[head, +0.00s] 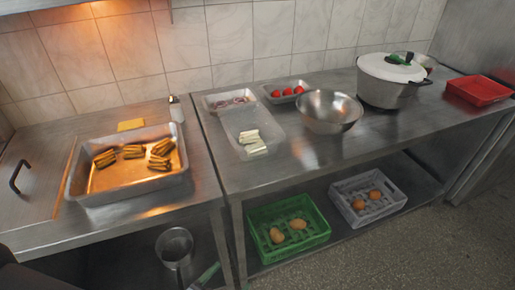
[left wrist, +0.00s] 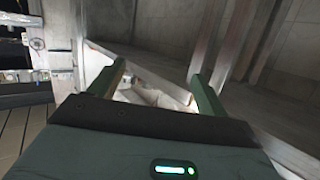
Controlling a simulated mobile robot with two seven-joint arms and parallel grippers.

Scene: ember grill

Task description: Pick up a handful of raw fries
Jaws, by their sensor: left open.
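Pale sticks that look like raw fries (head: 252,141) lie in small bundles in a clear, shallow tray (head: 272,140) on the middle counter in the head view. My left gripper (left wrist: 157,74) shows in the left wrist view with its two green fingers apart. Nothing is held between them. A blurred pale shape shows beyond the fingers, and I cannot tell what it is. The fries are not recognisable in the left wrist view. My right gripper is in neither view.
A metal tray (head: 128,190) with browned sticks stands left of the fries. A steel bowl (head: 329,112) stands right of them, with a lidded pot (head: 388,88) and red tray (head: 478,92) beyond. Green (head: 290,246) and grey (head: 366,213) crates sit on the lower shelf. The middle counter's front is clear.

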